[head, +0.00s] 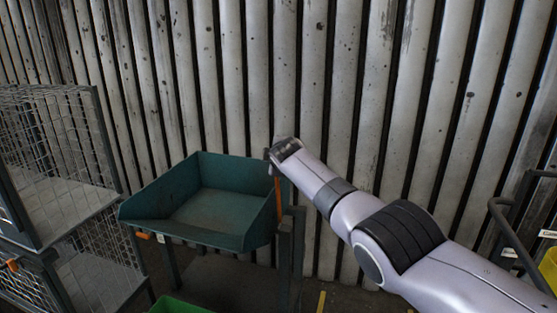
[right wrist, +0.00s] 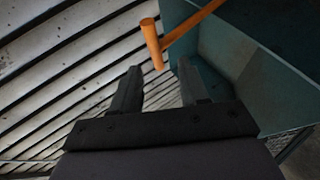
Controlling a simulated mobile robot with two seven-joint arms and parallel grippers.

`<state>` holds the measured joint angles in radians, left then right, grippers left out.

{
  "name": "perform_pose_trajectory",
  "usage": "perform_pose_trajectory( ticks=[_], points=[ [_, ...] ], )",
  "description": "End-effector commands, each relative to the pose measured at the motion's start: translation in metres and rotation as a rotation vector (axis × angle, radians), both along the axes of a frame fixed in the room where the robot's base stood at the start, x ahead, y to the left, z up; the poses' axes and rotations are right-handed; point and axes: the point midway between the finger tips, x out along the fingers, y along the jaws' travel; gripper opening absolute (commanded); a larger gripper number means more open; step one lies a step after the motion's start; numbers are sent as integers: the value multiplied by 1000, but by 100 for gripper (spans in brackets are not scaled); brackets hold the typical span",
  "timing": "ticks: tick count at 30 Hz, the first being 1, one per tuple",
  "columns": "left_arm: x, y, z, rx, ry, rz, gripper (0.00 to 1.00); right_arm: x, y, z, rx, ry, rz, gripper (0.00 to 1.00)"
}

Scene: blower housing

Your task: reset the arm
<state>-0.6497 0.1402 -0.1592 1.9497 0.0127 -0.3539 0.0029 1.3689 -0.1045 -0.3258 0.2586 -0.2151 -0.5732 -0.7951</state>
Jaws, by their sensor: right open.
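My right arm reaches in from the right in the head view. Its gripper (head: 273,154) is at the right back corner of a green open-topped bin (head: 215,205) on a stand. In the right wrist view the gripper (right wrist: 158,82) is open, with nothing between its two dark fingers. An orange bar (right wrist: 152,42) shows just beyond the fingertips, beside the bin's green wall (right wrist: 250,65). The orange bar also shows below the gripper in the head view (head: 278,195). I cannot tell whether the gripper touches the bar or bin. My left gripper is out of view.
A wire mesh cage cart (head: 50,150) stands at the left. A corrugated metal wall (head: 300,80) closes off the back. A bright green container (head: 185,306) shows at the bottom edge. A dark rail (head: 505,235) and a yellow bin (head: 549,268) are at the right.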

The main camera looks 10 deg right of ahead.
Motion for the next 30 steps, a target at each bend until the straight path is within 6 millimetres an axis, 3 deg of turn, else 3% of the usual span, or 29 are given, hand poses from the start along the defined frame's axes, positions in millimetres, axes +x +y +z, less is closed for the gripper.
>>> perform_pose_trajectory(
  ticks=[11,14,17,22,30],
  points=[
    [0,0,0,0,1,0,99,0,1,2,1,1,1,44],
    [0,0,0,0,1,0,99,-1,2,-6,14,3,0,44],
    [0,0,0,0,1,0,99,-6,4,-32,53,15,-2,44],
    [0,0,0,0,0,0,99,-26,11,-102,177,37,-12,44],
    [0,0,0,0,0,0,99,-85,14,-206,393,74,-59,44]
  ],
)
